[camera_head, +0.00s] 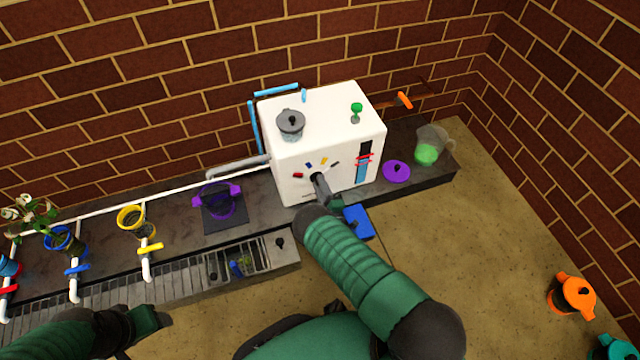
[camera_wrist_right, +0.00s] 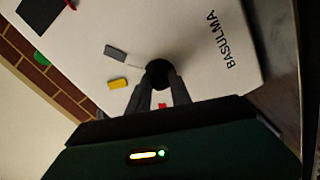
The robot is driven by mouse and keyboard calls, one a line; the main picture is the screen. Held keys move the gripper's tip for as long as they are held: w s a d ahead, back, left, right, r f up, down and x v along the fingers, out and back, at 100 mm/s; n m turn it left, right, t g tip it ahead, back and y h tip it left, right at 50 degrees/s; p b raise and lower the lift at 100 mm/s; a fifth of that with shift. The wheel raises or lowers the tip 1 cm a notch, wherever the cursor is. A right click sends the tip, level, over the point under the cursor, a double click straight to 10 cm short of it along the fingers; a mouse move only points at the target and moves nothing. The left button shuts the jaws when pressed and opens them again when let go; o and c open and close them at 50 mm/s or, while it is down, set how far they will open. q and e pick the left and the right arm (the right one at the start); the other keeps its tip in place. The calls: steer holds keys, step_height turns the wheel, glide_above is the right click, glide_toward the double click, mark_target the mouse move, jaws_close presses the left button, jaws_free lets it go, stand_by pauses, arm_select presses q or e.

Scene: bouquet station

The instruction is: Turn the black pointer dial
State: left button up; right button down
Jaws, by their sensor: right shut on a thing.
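The black pointer dial (camera_wrist_right: 158,72) is a dark round knob on the front of a white box-shaped machine (camera_head: 290,176). My right gripper (camera_wrist_right: 160,88) is shut on the dial, with one finger on each side of it. In the head view my right gripper (camera_head: 320,184) reaches the machine's front and largely hides the dial. Coloured marks ring the dial; a grey mark (camera_wrist_right: 116,52), a yellow mark (camera_wrist_right: 118,84) and a partly hidden red mark (camera_wrist_right: 162,105) show in the wrist view. My left gripper (camera_head: 152,318) is at the lower left, away from the machine; its fingers are unclear.
A grey lidded pot (camera_head: 291,124) and a small green-topped item (camera_head: 356,111) stand on the machine. A purple lid (camera_head: 396,171) and a clear jug (camera_head: 430,144) with green contents are to its right.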

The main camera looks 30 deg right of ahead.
steer(key=shift+d+m, duration=0.25)
steer(key=shift+m, duration=0.55)
steer(key=c, duration=1.6)
jaws_free()
steer(key=shift+f, duration=0.1)
steer(key=o, duration=0.4)
steer(key=shift+f, duration=0.1)
steer(key=shift+o, duration=0.2)
steer(key=shift+a, duration=0.1)
